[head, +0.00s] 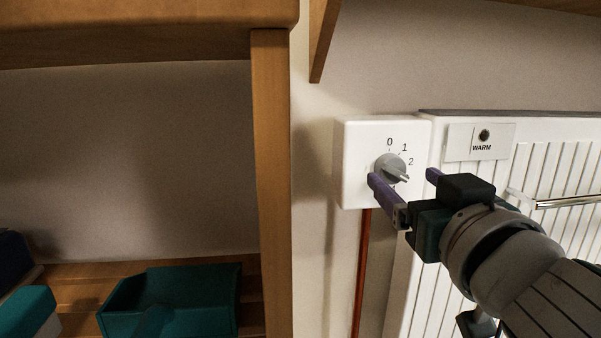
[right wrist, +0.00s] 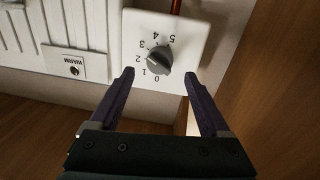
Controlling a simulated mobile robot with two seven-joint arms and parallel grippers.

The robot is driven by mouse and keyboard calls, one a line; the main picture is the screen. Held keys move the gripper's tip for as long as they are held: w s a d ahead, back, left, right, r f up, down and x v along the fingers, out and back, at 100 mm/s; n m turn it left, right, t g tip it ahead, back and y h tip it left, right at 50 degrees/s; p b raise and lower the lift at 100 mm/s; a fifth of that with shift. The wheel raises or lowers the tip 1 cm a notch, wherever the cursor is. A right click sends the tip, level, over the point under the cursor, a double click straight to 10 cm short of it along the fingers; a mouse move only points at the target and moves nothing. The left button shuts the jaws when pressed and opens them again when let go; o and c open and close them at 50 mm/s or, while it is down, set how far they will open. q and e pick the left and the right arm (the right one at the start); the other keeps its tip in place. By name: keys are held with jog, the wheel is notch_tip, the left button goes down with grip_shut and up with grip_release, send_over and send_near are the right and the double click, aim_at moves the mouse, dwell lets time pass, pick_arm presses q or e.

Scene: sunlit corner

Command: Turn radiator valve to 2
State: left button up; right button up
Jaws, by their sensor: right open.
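The radiator valve is a white box (head: 355,178) with a grey round knob (head: 388,166) on its face; the knob also shows in the right wrist view (right wrist: 158,58). Dial numbers 0 to 5 curve around it in the wrist view. The knob's raised pointer faces the side of the 2; its exact alignment is hard to tell. My right gripper (head: 402,177) is open in front of the valve. In the wrist view its purple fingertips (right wrist: 159,74) stand on either side of the knob, apart from it. My left gripper is not in view.
A white radiator (head: 535,165) with a WARM label plate (head: 508,140) and a metal bar (head: 565,201) is right of the valve. A copper pipe (head: 362,275) runs down below it. A wooden shelf post (head: 272,180) stands at left, with a teal bin (head: 215,300) on the shelf.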

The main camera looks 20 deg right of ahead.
aim_at(397, 172)
jog(key=shift+b+x, duration=0.3)
jog(key=shift+x, duration=1.7)
jog(key=shift+c, duration=0.3)
grip_shut()
